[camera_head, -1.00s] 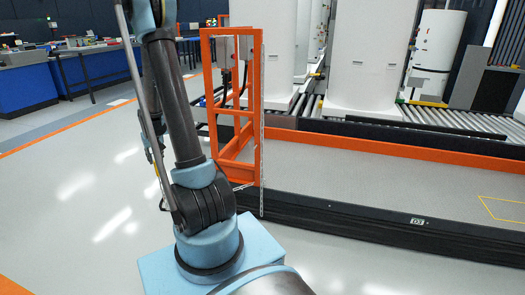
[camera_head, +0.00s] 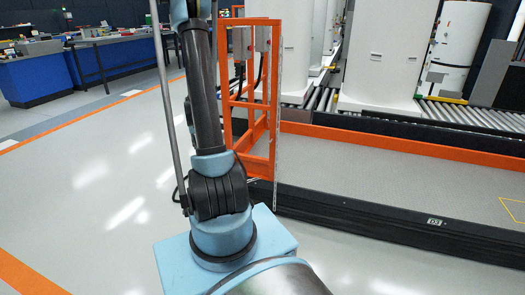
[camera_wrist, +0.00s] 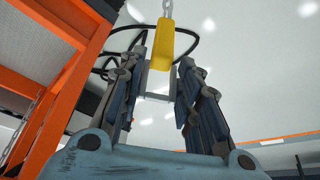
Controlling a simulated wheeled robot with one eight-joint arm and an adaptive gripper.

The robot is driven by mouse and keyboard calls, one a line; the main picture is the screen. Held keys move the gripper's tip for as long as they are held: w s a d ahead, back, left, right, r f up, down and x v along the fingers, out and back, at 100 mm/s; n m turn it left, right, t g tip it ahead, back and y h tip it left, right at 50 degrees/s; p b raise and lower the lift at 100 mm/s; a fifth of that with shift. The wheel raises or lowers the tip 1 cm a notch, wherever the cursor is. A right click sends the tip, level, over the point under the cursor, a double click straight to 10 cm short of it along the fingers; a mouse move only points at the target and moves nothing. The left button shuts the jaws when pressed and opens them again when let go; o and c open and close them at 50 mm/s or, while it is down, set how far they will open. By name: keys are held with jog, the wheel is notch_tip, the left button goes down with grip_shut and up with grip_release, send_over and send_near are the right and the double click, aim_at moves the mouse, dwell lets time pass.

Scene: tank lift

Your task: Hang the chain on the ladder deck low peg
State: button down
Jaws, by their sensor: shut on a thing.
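In the wrist view my gripper (camera_wrist: 163,80) has its fingers around a yellow piece (camera_wrist: 163,46), with grey metal chain links (camera_wrist: 167,8) running from it out of the top edge. The piece sits between the fingertips; the rest of the chain is out of view. An orange frame, likely the ladder deck (camera_head: 272,90), stands right of my arm in the head view; an orange post of it also shows at the left of the wrist view (camera_wrist: 62,125). I cannot make out the low peg. My gripper is outside the head view.
A low platform (camera_head: 400,175) with an orange edge lies to the right of the frame. White tanks (camera_head: 382,50) stand on rollers (camera_head: 460,113) behind it. Blue benches (camera_head: 35,75) are at the back left. Open floor (camera_head: 95,190) lies left of my arm.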

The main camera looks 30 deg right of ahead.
aim_at(270, 142)
jog(key=s+d+f+m+h, duration=0.1)
jog(key=s+d+m, duration=0.1)
jog(key=s+d, duration=0.5)
jog(key=s+d+f+m+g+h, duration=0.1)
jog(key=s+d+m, duration=0.25)
jog(key=d, duration=0.85)
jog(key=s+d+f+m, duration=0.2)
jog(key=s+d, duration=0.3)
jog(key=d, duration=0.4)
jog(key=shift+w+d+f, duration=0.1)
jog(key=shift+w+d, duration=1.2)
jog(key=shift+d, duration=0.25)
jog(key=shift+w+d+f, duration=0.1)
jog(key=shift+w+d, duration=1.15)
jog(key=shift+d, duration=0.3)
jog(key=shift+w+d+f, duration=0.45)
jog(key=shift+d, duration=0.1)
jog(key=c, duration=1.1)
grip_release()
jog(key=shift+r, duration=0.1)
